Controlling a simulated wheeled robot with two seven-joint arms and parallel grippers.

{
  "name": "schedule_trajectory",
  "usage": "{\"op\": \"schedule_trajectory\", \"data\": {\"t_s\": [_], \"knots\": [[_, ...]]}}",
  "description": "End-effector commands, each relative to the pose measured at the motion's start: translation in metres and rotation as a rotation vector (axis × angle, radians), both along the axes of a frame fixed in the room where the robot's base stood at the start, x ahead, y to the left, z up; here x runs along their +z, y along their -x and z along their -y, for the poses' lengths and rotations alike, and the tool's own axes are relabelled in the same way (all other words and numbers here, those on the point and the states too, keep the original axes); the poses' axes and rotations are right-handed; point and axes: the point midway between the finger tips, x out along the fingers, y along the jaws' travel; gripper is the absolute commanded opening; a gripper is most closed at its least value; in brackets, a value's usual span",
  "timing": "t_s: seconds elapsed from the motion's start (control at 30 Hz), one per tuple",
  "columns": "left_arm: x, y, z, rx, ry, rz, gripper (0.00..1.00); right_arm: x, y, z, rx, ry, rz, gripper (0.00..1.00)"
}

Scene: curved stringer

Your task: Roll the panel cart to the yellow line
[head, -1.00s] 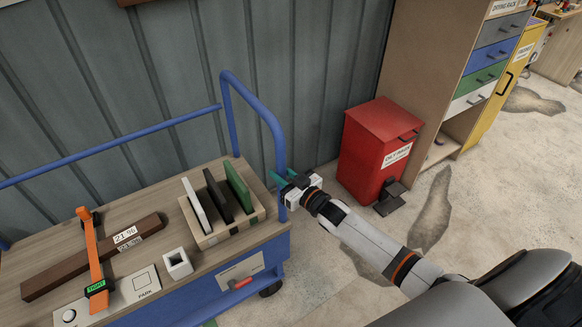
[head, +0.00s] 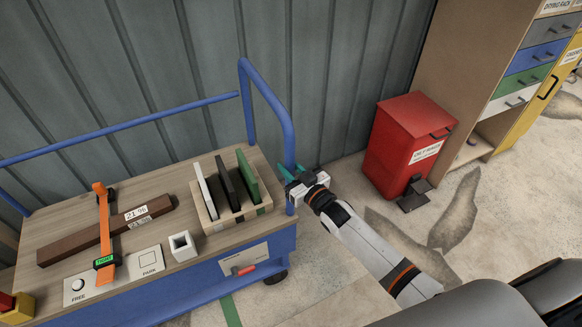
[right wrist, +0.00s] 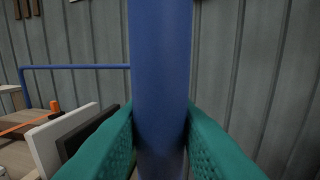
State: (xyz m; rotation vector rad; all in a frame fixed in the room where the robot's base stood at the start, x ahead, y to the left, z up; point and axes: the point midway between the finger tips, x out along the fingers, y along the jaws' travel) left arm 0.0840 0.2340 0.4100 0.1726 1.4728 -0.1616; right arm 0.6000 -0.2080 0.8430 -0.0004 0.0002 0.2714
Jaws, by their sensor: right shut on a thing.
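The panel cart (head: 140,222) has a wooden deck, blue sides and a blue tube rail. It stands along the grey corrugated wall. My right gripper (head: 296,176) is shut on the upright blue handle post (head: 288,145) at the cart's right end. In the right wrist view the post (right wrist: 160,70) stands between the two teal fingers. A red lever (head: 243,270) shows on the cart's near side. A green line (head: 230,312) shows on the floor by the cart. No yellow line can be made out. My left gripper is not in view.
On the deck lie a brown bar (head: 75,243) under an orange strap (head: 103,222), a rack of panels (head: 240,216) and a small white square tube (head: 183,247). A red bin (head: 405,140) stands right of the cart, before a cabinet (head: 455,60). Stained concrete floor lies open at right.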

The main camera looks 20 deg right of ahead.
Motion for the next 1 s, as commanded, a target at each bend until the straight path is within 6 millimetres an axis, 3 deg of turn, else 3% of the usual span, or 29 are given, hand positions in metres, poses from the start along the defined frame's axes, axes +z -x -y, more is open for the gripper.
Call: {"op": "schedule_trajectory", "data": {"t_s": [0.07,0.1,0.2,0.57,1.0], "knots": [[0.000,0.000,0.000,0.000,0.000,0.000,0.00,-0.002,0.002,-0.005,0.007,-0.004,-0.002,0.00],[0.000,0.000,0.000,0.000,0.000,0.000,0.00,-0.002,0.002,-0.005,0.008,-0.004,-0.002,0.32],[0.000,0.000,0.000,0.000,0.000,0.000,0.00,-0.002,0.001,-0.004,0.007,-0.004,-0.002,0.46],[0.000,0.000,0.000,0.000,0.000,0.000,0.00,-0.002,0.007,0.000,0.004,-0.002,-0.003,0.46],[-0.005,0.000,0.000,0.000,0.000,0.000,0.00,-0.003,0.089,0.020,0.007,-0.001,-0.003,0.46]]}}
